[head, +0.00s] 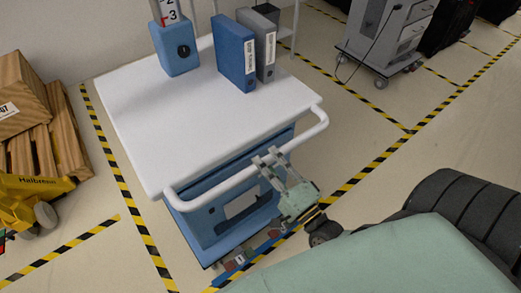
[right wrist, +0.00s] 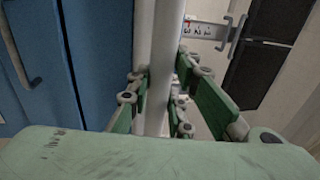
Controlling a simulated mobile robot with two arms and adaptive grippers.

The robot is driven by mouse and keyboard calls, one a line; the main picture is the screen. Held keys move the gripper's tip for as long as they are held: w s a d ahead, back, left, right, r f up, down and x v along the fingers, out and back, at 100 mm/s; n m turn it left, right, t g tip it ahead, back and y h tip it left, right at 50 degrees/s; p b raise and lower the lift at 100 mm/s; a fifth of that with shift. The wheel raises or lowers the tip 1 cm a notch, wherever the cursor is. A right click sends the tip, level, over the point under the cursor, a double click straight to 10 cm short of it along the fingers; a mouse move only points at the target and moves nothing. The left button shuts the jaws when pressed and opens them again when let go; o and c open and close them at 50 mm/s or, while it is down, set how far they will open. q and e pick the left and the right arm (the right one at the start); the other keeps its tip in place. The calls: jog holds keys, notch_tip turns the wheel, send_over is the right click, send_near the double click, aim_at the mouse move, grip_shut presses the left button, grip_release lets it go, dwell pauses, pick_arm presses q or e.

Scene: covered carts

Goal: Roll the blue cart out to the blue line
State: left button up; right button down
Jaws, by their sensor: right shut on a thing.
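The blue cart (head: 212,222) stands in the middle of the head view, with a white top (head: 190,105) and a white push handle (head: 208,200) on its near side. My right gripper (head: 269,158) is shut on the handle, right of its middle. In the right wrist view the white handle bar (right wrist: 158,70) runs between the green-padded fingers of my right gripper (right wrist: 160,95), and the cart's blue side (right wrist: 40,60) shows at left. A blue strip (head: 229,277) shows low by the cart's near base; I cannot tell whether it is the blue line. My left gripper is not in view.
On the top stand a blue box (head: 180,58), a blue binder (head: 235,55) and a grey binder (head: 263,45). A wooden crate (head: 17,95) and yellow equipment (head: 30,200) are at left. A grey cart (head: 388,40) is at back right. Yellow-black tape (head: 127,200) marks the floor.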

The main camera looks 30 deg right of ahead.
jog(key=s, duration=0.2)
jog(key=s+r, duration=0.1)
jog(key=shift+s+d, duration=0.25)
jog(key=shift+s, duration=0.15)
jog(key=shift+w+f, duration=0.1)
jog(key=shift+w, duration=0.25)
jog(key=c, duration=1.9)
grip_release()
jog(key=shift+a, duration=0.1)
jog(key=o, duration=0.3)
jog(key=shift+f, duration=0.1)
jog(key=shift+o, duration=0.2)
jog(key=shift+s+f, duration=0.1)
jog(key=shift+s, duration=0.15)
jog(key=shift+f, duration=0.15)
jog(key=v, duration=1.2)
